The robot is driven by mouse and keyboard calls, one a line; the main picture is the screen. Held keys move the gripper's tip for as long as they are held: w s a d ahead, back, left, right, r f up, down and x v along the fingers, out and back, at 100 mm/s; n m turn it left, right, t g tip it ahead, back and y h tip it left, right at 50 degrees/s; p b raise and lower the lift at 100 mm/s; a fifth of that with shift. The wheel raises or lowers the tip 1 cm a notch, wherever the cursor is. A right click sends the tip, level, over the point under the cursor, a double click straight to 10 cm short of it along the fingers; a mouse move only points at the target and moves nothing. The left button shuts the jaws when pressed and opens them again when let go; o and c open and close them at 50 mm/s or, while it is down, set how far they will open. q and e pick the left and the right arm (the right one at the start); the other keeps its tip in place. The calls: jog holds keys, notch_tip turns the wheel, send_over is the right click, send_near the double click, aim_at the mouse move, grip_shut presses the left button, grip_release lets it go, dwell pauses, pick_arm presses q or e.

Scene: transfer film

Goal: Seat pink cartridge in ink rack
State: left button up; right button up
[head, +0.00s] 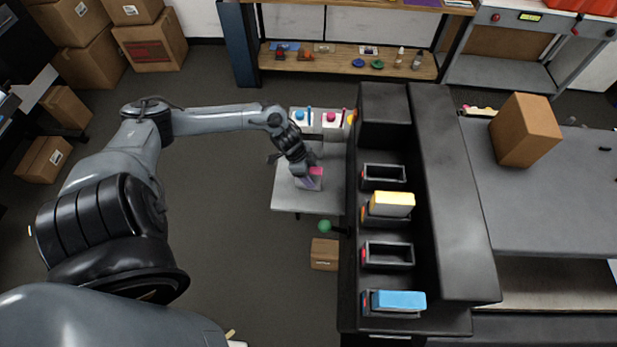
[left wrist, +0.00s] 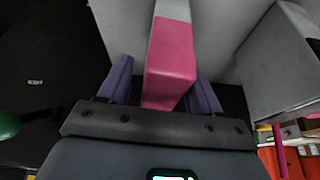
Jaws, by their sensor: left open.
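The pink cartridge (head: 316,171) is at the small grey table left of the black ink rack (head: 384,345). In the left wrist view the cartridge (left wrist: 170,55) is a long block with a pink near end and a whitish far part. My left gripper (head: 308,176) points down over it. Its two bluish fingers (left wrist: 162,85) stand open on either side of the cartridge. The rack holds a yellow cartridge (head: 392,203) and a blue cartridge (head: 398,301). The slot behind the yellow one (head: 384,166) and the slot between yellow and blue (head: 388,245) are empty. My right gripper is out of view.
White boxes with a blue spot (head: 299,116) and a pink spot (head: 331,118) stand behind the small table (head: 292,204). A green ball (head: 324,226) sticks out from the rack's left side. A cardboard box (head: 526,130) stands on the grey bench (head: 549,209) at right.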

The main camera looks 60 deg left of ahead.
pick_arm(q)
jog(key=c, duration=1.2)
jog(key=shift+r, duration=0.2)
